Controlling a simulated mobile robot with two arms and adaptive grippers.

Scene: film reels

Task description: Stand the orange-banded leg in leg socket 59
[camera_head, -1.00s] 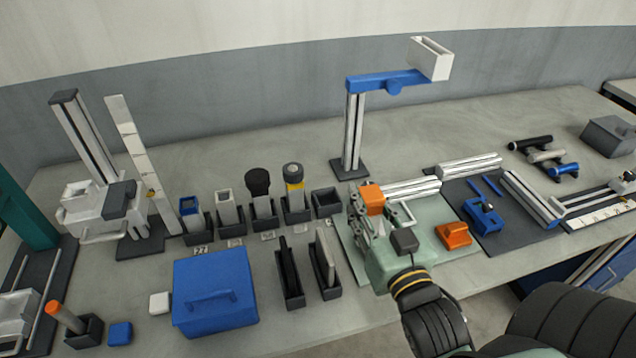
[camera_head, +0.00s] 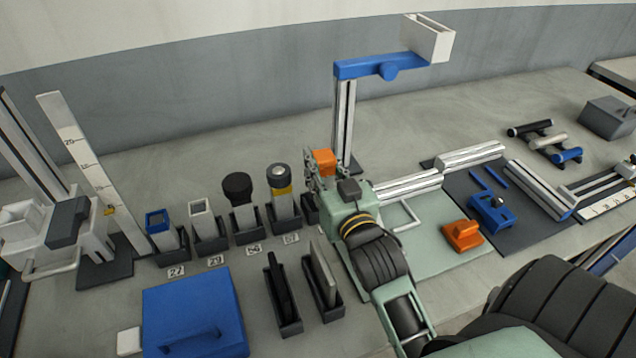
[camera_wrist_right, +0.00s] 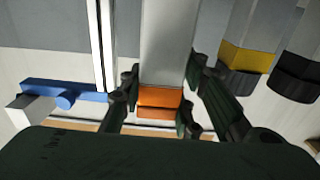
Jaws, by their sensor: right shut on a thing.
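My right gripper (camera_head: 317,172) is shut on the orange-banded leg (camera_head: 325,160). In the right wrist view, the leg's orange band (camera_wrist_right: 160,101) sits between the fingertips, and its grey shaft (camera_wrist_right: 167,45) runs away from the gripper. In the head view, only the orange end shows above the gripper; the shaft is hidden. A dark socket (camera_head: 310,209) at the right end of the socket row is partly covered by the gripper. I cannot tell whether the leg is in it, and its number label is hidden. My left gripper is not in view.
Left of it stand legs with a yellow band (camera_head: 281,190), black top (camera_head: 239,190), white top (camera_head: 202,217) and blue top (camera_head: 158,224). A lamp-like stand (camera_head: 344,120) rises close behind. Two dark holders (camera_head: 288,328) and a blue box (camera_head: 192,310) lie in front.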

